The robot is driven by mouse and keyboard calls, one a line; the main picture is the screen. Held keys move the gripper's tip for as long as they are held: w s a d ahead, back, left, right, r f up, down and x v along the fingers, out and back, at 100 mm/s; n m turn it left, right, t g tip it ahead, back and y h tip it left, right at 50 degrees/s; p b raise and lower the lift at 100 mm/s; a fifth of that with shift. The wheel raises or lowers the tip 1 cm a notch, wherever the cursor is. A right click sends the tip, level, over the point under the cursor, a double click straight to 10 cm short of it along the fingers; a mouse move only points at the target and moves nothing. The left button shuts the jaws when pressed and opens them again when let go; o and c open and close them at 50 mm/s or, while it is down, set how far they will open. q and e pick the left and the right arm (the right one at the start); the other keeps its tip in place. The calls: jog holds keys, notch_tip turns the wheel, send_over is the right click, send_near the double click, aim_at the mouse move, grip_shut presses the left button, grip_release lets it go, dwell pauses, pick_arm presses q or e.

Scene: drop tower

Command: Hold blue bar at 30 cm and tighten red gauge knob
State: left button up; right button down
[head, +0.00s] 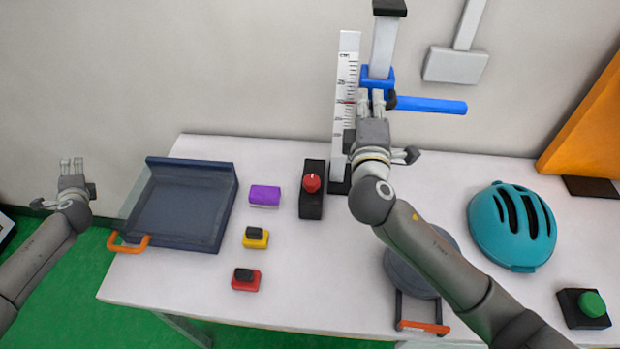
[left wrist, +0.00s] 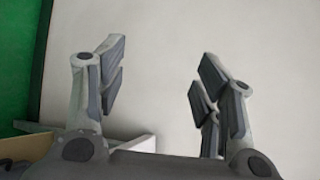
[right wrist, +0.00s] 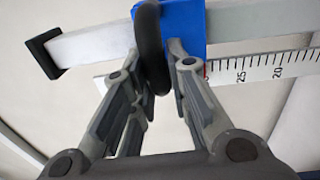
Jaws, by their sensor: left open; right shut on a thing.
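The blue bar (head: 430,105) sticks out to the right from a blue collar (head: 376,78) on a grey upright post. The collar also shows in the right wrist view (right wrist: 187,22). My right gripper (head: 371,97) is shut on a dark rounded knob (right wrist: 151,45) at the collar. The white ruler (head: 346,75) stands left of the post, with a red mark near its 30 line, about level with the bar. A red round knob (head: 311,183) sits on a black box on the table. My left gripper (head: 72,165) is open and empty, left of the table.
On the white table are a dark blue tray (head: 190,163) with an orange handle, a purple block (head: 264,195), yellow (head: 255,238) and red (head: 246,280) blocks with dark tops, a teal helmet (head: 512,226) and a green button (head: 591,304). A grey round pan lies partly behind my right arm.

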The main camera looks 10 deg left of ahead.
pick_arm(q)
jog(key=w+d+r+n+g+y, duration=0.15)
jog(key=w+r+n, duration=0.3)
jog(key=r, duration=0.45)
jog(key=g+h, duration=0.6)
jog(key=h, duration=0.9)
send_near(311, 180)
jog(key=shift+n, duration=0.35)
jog(key=x, duration=0.9)
jog(key=shift+f, duration=0.15)
